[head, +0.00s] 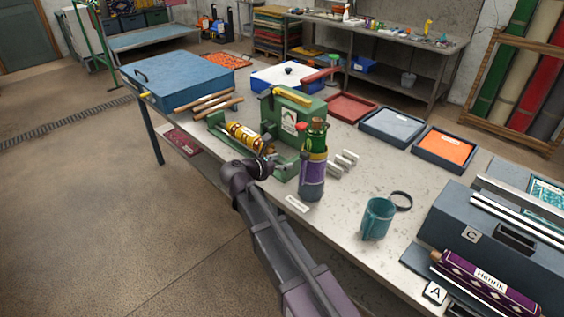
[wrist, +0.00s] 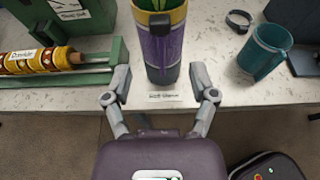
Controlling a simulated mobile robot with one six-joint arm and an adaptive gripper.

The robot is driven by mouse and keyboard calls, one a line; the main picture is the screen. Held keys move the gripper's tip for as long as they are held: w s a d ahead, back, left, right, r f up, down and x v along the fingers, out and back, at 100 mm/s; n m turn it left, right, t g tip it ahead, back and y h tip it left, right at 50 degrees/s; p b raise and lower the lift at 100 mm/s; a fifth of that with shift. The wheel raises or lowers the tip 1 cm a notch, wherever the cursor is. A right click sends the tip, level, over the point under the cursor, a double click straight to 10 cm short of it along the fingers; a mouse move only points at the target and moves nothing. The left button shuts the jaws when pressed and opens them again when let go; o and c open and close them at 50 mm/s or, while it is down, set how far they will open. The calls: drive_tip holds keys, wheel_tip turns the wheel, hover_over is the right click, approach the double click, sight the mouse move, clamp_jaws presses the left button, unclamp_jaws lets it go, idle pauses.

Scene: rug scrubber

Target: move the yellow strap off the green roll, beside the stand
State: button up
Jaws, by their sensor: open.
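A dark green roll (head: 317,132) with a wooden-looking end stands upright in a purple holder (head: 312,182), likely the stand, near the table's front edge. A yellow band (head: 315,156), seemingly the strap, circles it near the holder's top; whether it touches the holder I cannot tell. In the wrist view the purple holder (wrist: 163,58) is straight ahead, with the yellow band (wrist: 174,15) cut by the top edge and a dark tab in front. My gripper (wrist: 160,97) is open and empty, its fingers apart on the near side of the holder. It also shows in the head view (head: 262,165).
A green rack (head: 214,119) with a yellow patterned roll (head: 245,138) and a green box (head: 296,112) stand left of the holder. Small metal blocks (head: 343,161), a teal mug (head: 377,218) and a dark ring (head: 401,200) lie right. Bare tabletop shows around a small label (head: 298,203).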

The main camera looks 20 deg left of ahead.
sight(302, 155)
drive_tip(key=shift+w, duration=0.1)
drive_tip(key=shift+b+x, duration=1.65)
drive_tip(key=shift+x, duration=3.35)
clamp_jaws()
drive_tip(key=shift+r, duration=0.15)
